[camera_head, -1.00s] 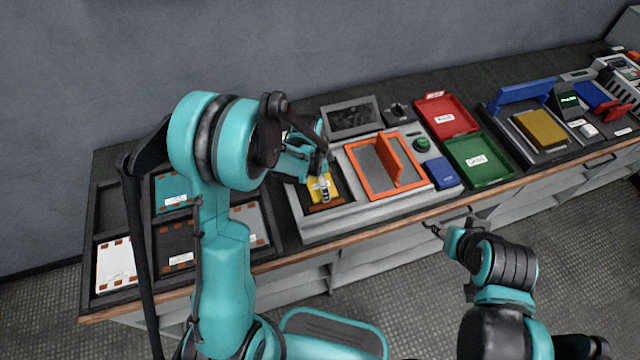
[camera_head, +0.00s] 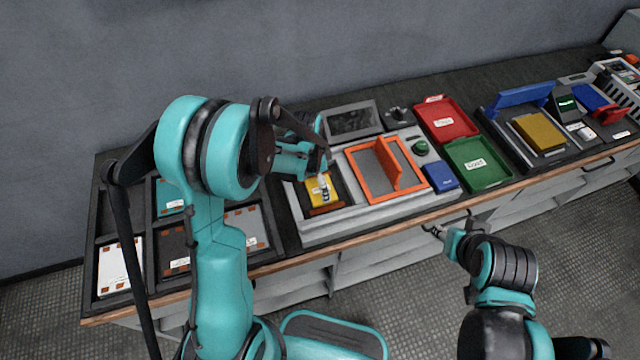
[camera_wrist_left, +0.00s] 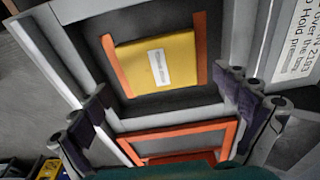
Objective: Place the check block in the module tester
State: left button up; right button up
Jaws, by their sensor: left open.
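The check block, a yellow block with a white label (camera_head: 316,197), lies in the dark left recess of the grey module tester (camera_head: 308,231). In the left wrist view the yellow block (camera_wrist_left: 157,66) lies flat between two orange strips, inside the recess. My left gripper (camera_head: 323,184) is above the block and partly covers it in the head view. In the wrist view its two fingers (camera_wrist_left: 165,112) are wide apart with nothing between them. My right gripper (camera_head: 433,230) is in front of the bench edge, away from the block; its jaws are too small to read.
The tester's orange frame with a raised orange flap (camera_head: 393,176) is right of the recess. A blue block (camera_head: 440,176), a green tray (camera_head: 501,179) and a red tray (camera_head: 466,118) lie further right. A dark compartment tray (camera_head: 99,197) with labelled modules is at left.

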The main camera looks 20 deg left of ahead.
aim_at(316, 191)
pick_arm(q)
jog(key=s+a+r+n+t+p, duration=0.1)
jog(key=s+r+n, duration=0.25)
jog(key=r, duration=0.55)
jog(key=s+r+n+t+p, duration=0.1)
jog(key=s+r+n+t, duration=0.1)
jog(key=s+r, duration=0.5)
jog(key=s+a+r+n+t+y, duration=0.1)
jog(key=s+r+n+t, duration=0.2)
jog(key=s+r+n, duration=0.1)
jog(key=shift+s+r+n, duration=0.2)
jog(key=shift+s+n, duration=0.65)
jog(key=shift+s, duration=0.25)
jog(key=shift+a, duration=0.1)
notch_tip(316, 191, down, 4)
jog(key=b, duration=0.3)
jog(key=shift+b, duration=0.4)
jog(key=shift+f, duration=0.1)
